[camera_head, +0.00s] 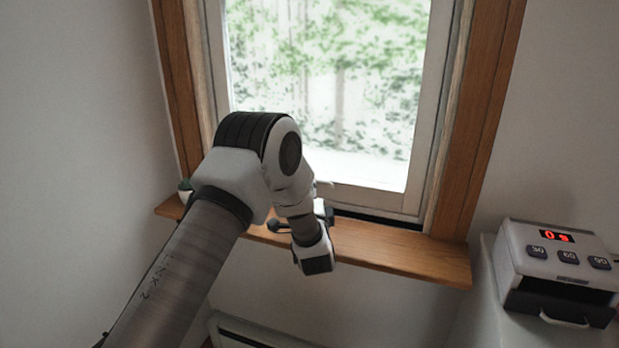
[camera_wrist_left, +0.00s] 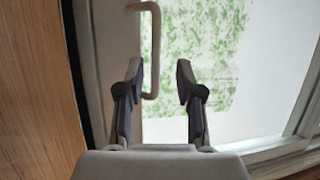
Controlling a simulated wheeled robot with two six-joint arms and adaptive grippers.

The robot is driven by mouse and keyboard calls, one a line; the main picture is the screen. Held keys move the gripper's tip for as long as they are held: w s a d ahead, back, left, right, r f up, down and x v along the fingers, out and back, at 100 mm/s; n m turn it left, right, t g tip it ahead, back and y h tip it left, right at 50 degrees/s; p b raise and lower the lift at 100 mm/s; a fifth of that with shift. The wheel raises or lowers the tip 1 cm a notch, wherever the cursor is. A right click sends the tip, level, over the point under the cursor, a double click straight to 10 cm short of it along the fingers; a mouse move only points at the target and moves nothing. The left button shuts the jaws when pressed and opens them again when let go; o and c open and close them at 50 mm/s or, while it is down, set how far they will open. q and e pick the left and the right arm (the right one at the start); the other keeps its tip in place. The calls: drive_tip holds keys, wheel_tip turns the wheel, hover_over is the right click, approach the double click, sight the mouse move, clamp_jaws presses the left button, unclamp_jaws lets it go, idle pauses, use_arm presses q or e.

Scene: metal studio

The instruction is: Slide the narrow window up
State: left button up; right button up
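The narrow window (camera_head: 412,95) stands in a wooden surround, with a pale sash and foliage behind the glass. Its lower rail is low, close above the sill, with a dark strip under it at the right. In the left wrist view, a pale bar handle (camera_wrist_left: 154,45) is on the sash (camera_wrist_left: 105,60). My left gripper (camera_wrist_left: 159,70) is open, its fingers on either side of the handle's lower part in the picture; contact cannot be told. In the head view, my left wrist hides most of this gripper near the lower rail. My right gripper is not in view.
A wooden sill (camera_head: 400,250) juts out below the window. A small potted plant (camera_head: 185,190) stands at its left end. A white device (camera_head: 555,265) with a red display and several buttons stands at the right. A pale heater (camera_head: 255,335) is below the sill.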

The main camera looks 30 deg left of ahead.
use_arm(q)
drive_tip(key=x, duration=0.3)
drive_tip(key=f+x, duration=0.1)
drive_tip(key=shift+w+a+r, duration=0.1)
drive_tip(key=shift+w+a, duration=0.1)
drive_tip(key=shift+a, duration=0.05)
drive_tip(key=shift+r, duration=0.2)
clamp_jaws()
